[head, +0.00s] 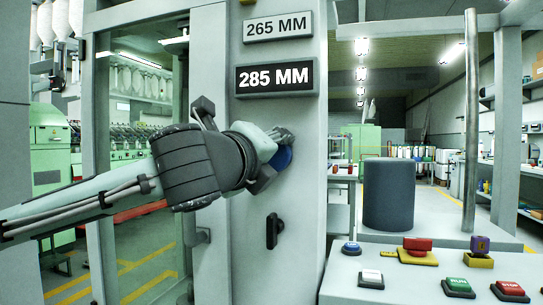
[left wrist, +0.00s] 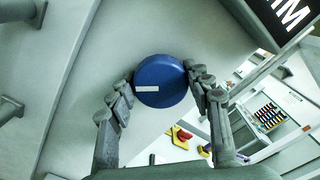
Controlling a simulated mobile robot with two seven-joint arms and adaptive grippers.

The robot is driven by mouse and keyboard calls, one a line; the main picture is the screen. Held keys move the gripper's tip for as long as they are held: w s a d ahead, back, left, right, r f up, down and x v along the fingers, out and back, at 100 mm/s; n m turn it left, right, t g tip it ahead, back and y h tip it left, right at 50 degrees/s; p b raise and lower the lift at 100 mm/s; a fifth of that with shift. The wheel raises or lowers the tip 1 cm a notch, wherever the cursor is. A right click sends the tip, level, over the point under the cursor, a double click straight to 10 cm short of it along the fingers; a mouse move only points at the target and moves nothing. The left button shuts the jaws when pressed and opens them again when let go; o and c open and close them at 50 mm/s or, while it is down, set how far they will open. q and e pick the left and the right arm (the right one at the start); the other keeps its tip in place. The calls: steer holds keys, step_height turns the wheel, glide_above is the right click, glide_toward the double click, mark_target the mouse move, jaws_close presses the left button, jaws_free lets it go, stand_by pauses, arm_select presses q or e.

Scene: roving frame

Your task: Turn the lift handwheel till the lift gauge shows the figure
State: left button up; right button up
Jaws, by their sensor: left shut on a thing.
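The blue round handwheel (head: 284,158) sits on the face of the grey column, mostly hidden behind my left gripper (head: 281,142) in the head view. In the left wrist view the blue wheel (left wrist: 168,88) has a white mark at its lower left. My left gripper (left wrist: 160,78) is shut on the wheel, one finger on each side of its rim. Above it are two plates: a light plate (head: 278,27) reading 265 MM and a dark plate (head: 275,77) reading 285 MM. My right gripper is in neither view.
A black handle (head: 273,231) is on the column below the wheel. At right, a grey bench carries a dark cylinder (head: 388,196), a green RUN button (head: 458,287), a red STOP button (head: 510,290) and red and purple blocks on yellow bases. A glass door stands left.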

arm_select(q)
steer(key=n, duration=0.2)
steer(key=shift+f+n, duration=0.15)
steer(key=shift+n, duration=0.15)
steer(key=n, duration=0.2)
steer(key=shift+n+b, duration=0.3)
steer(key=shift+n, duration=0.1)
steer(key=n, duration=0.3)
steer(key=shift+n, duration=1.2)
steer(key=n, duration=0.2)
steer(key=shift+n, duration=0.4)
steer(key=n+p, duration=0.1)
steer(key=n, duration=0.2)
steer(key=shift+n, duration=0.3)
steer(key=shift+n+p, duration=0.35)
steer(key=shift+n, duration=0.05)
steer(key=shift+f+n+p, duration=0.1)
steer(key=shift+n+p, duration=0.55)
steer(key=shift+n, duration=1.45)
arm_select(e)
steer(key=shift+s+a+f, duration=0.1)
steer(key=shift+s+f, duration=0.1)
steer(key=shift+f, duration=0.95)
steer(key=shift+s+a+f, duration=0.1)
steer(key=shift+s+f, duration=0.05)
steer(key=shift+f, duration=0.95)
